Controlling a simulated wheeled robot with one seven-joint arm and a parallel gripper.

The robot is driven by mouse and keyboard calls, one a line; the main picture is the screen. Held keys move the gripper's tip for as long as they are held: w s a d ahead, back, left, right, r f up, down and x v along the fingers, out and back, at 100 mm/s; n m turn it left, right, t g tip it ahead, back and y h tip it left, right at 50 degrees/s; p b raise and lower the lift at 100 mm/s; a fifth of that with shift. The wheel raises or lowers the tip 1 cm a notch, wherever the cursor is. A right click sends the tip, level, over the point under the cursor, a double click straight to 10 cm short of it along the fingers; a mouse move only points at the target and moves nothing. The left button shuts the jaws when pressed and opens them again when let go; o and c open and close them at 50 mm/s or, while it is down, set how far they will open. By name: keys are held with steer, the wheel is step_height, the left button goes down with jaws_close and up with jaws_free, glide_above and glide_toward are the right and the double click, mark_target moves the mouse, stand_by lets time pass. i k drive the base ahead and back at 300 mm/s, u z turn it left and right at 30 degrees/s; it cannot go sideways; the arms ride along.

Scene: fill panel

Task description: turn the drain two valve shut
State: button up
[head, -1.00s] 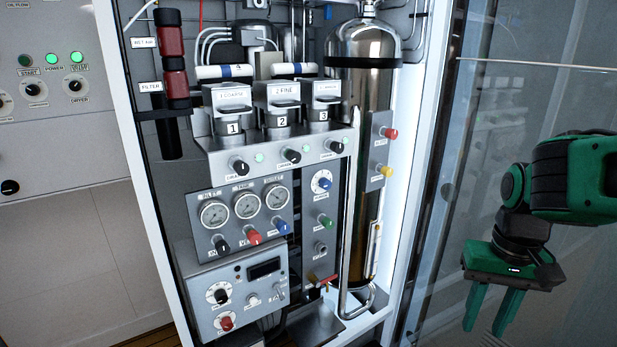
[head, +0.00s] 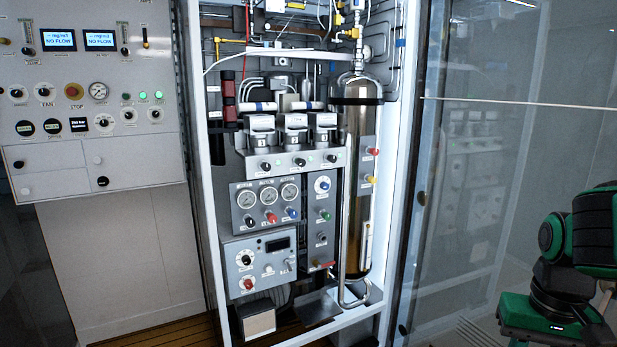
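The drain two valve is taken to be the small black knob (head: 300,161) in the middle of the shelf front, under the filter housing marked 2 (head: 295,130). Its label is too small to read now, and I cannot tell how far it is turned. Similar black knobs sit to its left (head: 265,166) and right (head: 332,158). Small green lamps show between them. My gripper (head: 548,325) is at the lower right, well away from the knobs and touching nothing visible. Its fingers are almost wholly cut off by the bottom edge, so their opening is hidden.
A tall metal cylinder (head: 357,215) stands right of the shelf. Gauges (head: 268,195) and coloured knobs lie below it. The cabinet's white frame post (head: 402,200) and a glass panel (head: 480,200) stand between the fill panel and my arm in the picture. A control panel (head: 85,100) is at left.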

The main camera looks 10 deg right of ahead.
mark_target(301, 162)
steer(key=u, duration=0.1)
steer(key=k, duration=0.15)
steer(key=u, duration=0.45)
steer(key=i, duration=1)
